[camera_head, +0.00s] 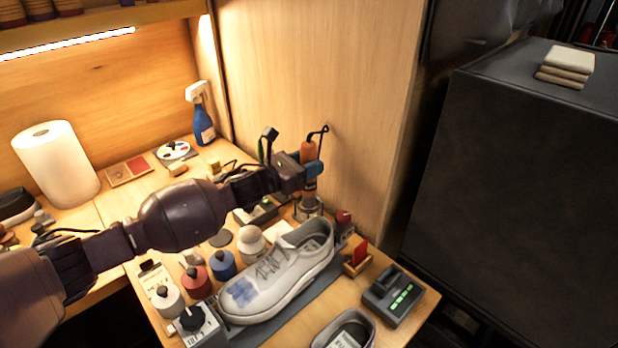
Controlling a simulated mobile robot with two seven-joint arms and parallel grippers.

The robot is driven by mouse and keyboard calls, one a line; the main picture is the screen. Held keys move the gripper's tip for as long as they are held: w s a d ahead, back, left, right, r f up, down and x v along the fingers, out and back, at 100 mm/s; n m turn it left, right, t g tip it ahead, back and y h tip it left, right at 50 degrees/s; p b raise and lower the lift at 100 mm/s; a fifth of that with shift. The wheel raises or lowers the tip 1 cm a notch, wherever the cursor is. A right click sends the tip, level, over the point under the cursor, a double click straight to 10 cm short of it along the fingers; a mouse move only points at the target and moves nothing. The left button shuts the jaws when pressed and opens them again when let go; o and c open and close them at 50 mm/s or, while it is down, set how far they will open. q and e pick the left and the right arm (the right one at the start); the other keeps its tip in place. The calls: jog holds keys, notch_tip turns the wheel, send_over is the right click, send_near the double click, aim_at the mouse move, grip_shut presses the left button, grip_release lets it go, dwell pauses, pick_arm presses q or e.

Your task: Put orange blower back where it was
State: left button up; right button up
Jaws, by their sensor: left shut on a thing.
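The orange blower (308,184) stands upright at the back right of the workbench, close to the wooden side panel. It has an orange body with a dark hooked top, and its lower end is at a small metal holder (308,207). I cannot tell whether it rests fully in the holder. My left gripper (313,168) is shut on the blower's body, reaching across the bench from the left. The fingers hide part of the blower's middle. My right gripper is not in view.
A white sneaker (284,266) with a blue stain lies on a dark mat in front of the blower. Several small bottles, including a red one (196,282), stand left of it. A blue spray bottle (203,122) and paper roll (56,163) stand farther back. A charger (391,296) sits front right.

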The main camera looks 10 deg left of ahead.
pick_arm(q)
notch_tip(320, 180, down, 4)
jog(key=shift+r+b, duration=0.15)
jog(key=shift+b, duration=0.2)
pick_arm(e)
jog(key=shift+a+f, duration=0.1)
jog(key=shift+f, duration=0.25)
pick_arm(q)
jog(key=shift+f, duration=0.35)
jog(key=o, duration=1.1)
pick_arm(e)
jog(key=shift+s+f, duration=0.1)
pick_arm(q)
jog(key=shift+r, duration=0.1)
jog(key=shift+r, duration=0.15)
jog(key=p+v, duration=0.1)
jog(key=v, duration=1.1)
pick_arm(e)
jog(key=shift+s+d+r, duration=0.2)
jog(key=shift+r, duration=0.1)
